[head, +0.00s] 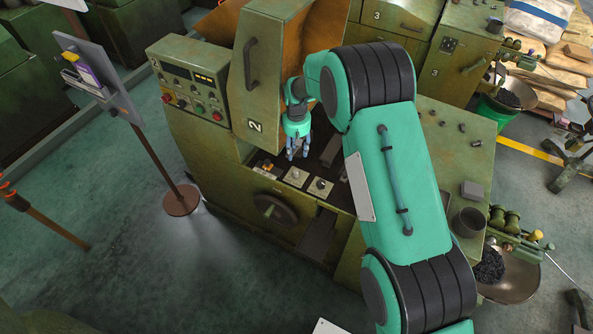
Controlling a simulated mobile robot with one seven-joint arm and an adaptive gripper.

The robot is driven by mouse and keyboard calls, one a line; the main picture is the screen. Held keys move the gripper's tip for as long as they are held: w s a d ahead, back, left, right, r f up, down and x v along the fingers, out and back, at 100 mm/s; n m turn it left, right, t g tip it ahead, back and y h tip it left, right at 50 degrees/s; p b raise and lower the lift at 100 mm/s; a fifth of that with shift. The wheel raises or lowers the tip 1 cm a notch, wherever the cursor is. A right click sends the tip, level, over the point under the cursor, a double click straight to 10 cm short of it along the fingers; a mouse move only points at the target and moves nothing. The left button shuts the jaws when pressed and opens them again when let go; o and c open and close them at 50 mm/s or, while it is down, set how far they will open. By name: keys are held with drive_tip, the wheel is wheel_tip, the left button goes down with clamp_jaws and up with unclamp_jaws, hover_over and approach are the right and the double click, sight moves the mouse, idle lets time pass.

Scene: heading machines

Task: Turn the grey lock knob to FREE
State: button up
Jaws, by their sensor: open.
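My gripper (297,155) points down, open and empty, in front of the open guard of the green machine marked 2 (190,132). It appears to be above two pale square plates in the machine's recess, apart from them. The left plate (295,177) carries a small knob. The right plate (320,187) carries a darker small knob. Which one is the grey lock knob, its pointer and the FREE lettering are too small to tell.
A control panel (190,86) with coloured buttons is left of the guard door (262,75). A dark handwheel (271,210) is below the plates. A sign stand (152,150) stands at left. Cylindrical parts and a bowl (510,275) are at right.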

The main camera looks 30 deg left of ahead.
sight(297, 172)
wheel_tip(297, 172, down, 14)
drive_tip(key=shift+r, duration=0.15)
idle(0.7)
clamp_jaws()
